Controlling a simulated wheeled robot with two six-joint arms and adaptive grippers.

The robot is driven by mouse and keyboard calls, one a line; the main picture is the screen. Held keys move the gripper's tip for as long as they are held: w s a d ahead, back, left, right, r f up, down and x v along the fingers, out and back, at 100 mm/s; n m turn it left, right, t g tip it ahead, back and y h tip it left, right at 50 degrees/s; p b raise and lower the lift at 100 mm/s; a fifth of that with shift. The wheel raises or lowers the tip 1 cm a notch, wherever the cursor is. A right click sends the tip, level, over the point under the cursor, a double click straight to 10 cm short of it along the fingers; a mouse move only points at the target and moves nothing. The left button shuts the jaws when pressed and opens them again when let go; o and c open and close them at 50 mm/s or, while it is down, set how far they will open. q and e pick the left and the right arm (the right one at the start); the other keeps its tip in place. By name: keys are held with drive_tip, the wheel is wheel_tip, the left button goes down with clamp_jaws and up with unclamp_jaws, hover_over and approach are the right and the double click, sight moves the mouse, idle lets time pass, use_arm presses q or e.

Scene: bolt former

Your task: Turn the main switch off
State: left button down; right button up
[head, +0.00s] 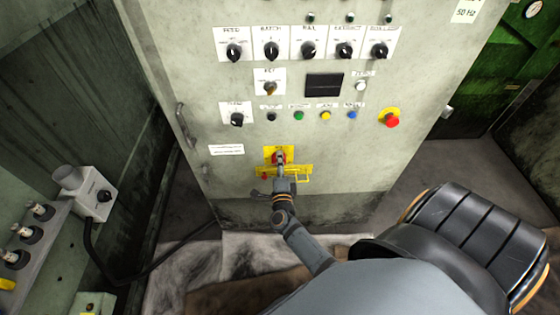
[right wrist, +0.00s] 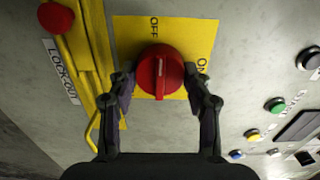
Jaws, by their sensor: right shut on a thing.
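The main switch is a red round knob (right wrist: 160,72) on a yellow plate (right wrist: 195,30) marked OFF and ON. It also shows low on the grey cabinet in the head view (head: 278,154). In the right wrist view OFF is above the knob and ON is to its right. The knob's raised grip with a pale line runs roughly up and down, in line with OFF; I cannot tell which end is the pointer. My right gripper (head: 281,165) is shut on the knob, one finger on each side (right wrist: 160,80). My left gripper is not in view.
A yellow LOCK-OUT bar (right wrist: 88,50) with a red knob (right wrist: 56,17) is close beside the left finger. Above the switch are several selector knobs, coloured buttons and a red emergency stop (head: 392,121). A grey box with a cable (head: 95,195) stands at left.

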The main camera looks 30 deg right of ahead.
drive_tip(key=o, duration=1.1)
drive_tip(key=shift+o, duration=0.2)
drive_tip(key=v, duration=0.7)
drive_tip(key=shift+s, duration=0.25)
drive_tip(key=shift+a, duration=0.15)
